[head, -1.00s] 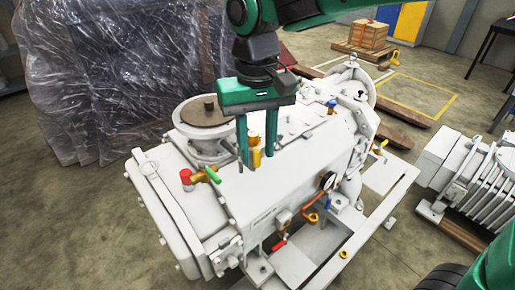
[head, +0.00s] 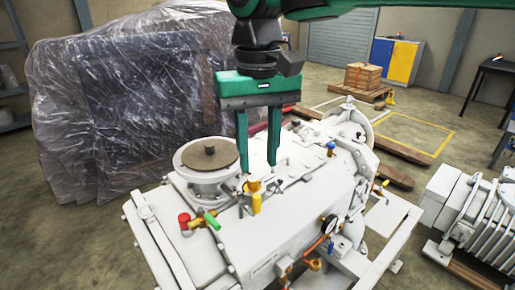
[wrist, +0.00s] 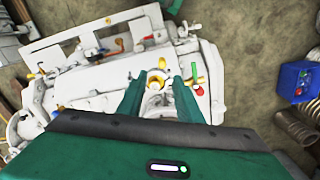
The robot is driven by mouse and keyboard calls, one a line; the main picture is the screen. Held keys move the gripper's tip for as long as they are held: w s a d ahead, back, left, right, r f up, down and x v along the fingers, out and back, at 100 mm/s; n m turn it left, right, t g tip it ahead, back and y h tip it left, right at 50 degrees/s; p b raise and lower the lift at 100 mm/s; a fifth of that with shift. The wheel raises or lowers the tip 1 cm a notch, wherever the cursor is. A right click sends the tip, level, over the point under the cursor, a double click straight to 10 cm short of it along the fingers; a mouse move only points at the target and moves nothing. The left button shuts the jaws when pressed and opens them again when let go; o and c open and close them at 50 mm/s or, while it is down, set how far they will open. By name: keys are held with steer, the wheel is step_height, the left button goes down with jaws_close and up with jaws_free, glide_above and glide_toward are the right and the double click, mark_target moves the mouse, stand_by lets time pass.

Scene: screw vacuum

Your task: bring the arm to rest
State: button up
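My gripper (head: 258,168) is green, points down and hangs above the white vacuum pump (head: 310,205). Its two fingers are apart with nothing between them. A yellow valve fitting (head: 254,190) on top of the pump stands just below the fingertips, clear of them in the head view. In the wrist view the same fitting (wrist: 156,78) shows beyond and between the two open fingers (wrist: 158,95).
A round brown-topped flange (head: 209,154) and a red and green valve (head: 200,221) rise from the pump near my gripper. A plastic-wrapped load (head: 110,110) stands behind at left. A finned white unit (head: 475,210) stands at right. The space above the pump is free.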

steer(key=d+f+m, duration=0.3)
steer(key=d+f, duration=0.1)
steer(key=d, duration=0.8)
steer(key=d+f+m, duration=0.2)
steer(key=d+f, duration=0.1)
steer(key=d, duration=0.9)
steer(key=s+d+f+m, duration=0.2)
steer(key=s+d+f, duration=0.3)
steer(key=s+d, duration=0.2)
steer(key=s+d+f+m, duration=0.3)
steer(key=s+d+f, duration=0.2)
steer(key=s+d, duration=0.2)
steer(key=shift+d, duration=1)
steer(key=shift+w+f, duration=0.25)
steer(key=shift+w, duration=0.3)
